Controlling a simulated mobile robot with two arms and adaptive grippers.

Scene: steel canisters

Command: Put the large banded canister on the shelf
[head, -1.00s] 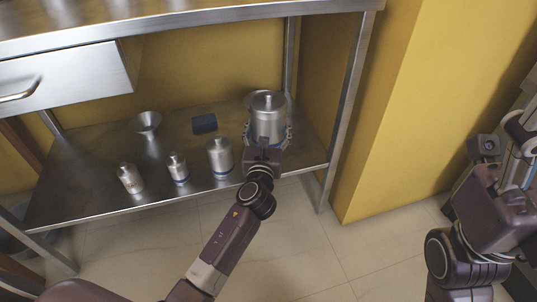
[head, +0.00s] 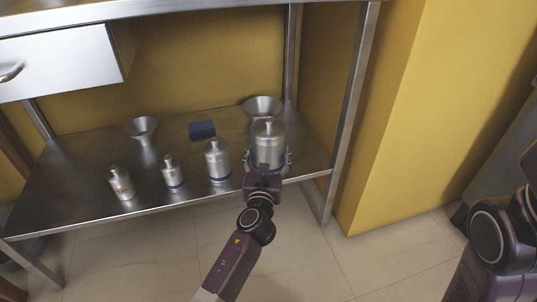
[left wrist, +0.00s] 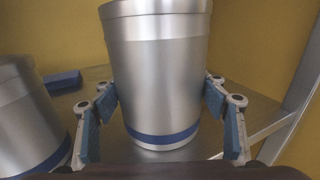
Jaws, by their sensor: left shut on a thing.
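The large banded canister (head: 268,148) is a steel cylinder with a lid and knob, upright at the right end of the lower steel shelf (head: 85,200). My left gripper (head: 268,162) is shut on it, one finger on each side. In the left wrist view the canister (left wrist: 158,75) stands between the blue finger pads, with a blue band near its base. I cannot tell whether its base touches the shelf. My right arm shows at the right edge of the head view; its gripper is out of view.
Three smaller canisters, (head: 217,160), (head: 172,172) and (head: 121,184), stand in a row to the left. A funnel (head: 263,104) is close behind the large canister. Another funnel (head: 142,128) and a dark blue block (head: 202,129) are farther left. A table leg (head: 346,125) stands at right.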

